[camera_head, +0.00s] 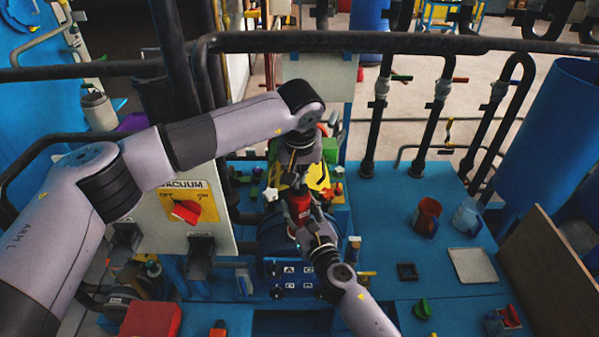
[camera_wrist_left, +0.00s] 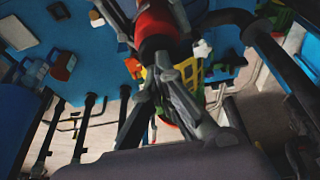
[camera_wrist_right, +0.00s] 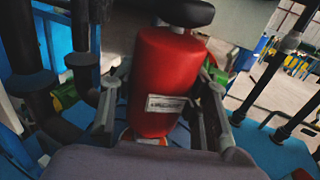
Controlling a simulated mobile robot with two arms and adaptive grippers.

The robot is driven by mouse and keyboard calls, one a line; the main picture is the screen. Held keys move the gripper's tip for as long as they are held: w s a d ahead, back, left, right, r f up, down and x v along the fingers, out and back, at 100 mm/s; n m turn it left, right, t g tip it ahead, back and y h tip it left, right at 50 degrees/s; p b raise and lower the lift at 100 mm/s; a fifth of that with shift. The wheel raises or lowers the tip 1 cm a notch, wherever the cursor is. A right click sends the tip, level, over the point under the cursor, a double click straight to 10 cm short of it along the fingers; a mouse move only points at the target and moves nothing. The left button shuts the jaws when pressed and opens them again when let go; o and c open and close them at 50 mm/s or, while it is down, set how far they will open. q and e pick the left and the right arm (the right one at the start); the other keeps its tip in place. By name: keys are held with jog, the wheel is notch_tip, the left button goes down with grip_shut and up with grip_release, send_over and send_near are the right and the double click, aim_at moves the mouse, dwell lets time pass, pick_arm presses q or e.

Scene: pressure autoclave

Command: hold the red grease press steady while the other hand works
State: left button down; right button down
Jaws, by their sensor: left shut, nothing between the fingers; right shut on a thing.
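The red grease press (camera_head: 299,208) stands about the middle of the head view, with a dark cap on top. In the right wrist view the press (camera_wrist_right: 165,75) is a red cylinder with a white label. My right gripper (camera_head: 304,215) is shut on it, one finger on each side. My left gripper (camera_head: 297,182) reaches in from above and behind, close to the press. In the left wrist view its fingers (camera_wrist_left: 165,72) are shut with nothing between them, near the dark end of the press. Whether they touch it I cannot tell.
A vacuum switch panel (camera_head: 185,205) with a red knob stands left. Dark pipes (camera_head: 400,43) cross behind. The deck between is mostly free.

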pick_arm(q)
jog(key=shift+f, duration=0.1)
jog(key=shift+r, duration=0.3)
jog(key=w+v, duration=0.1)
jog(key=v, duration=1.2)
jog(key=shift+r, duration=0.4)
pick_arm(e)
jog(key=c, duration=0.8)
grip_release()
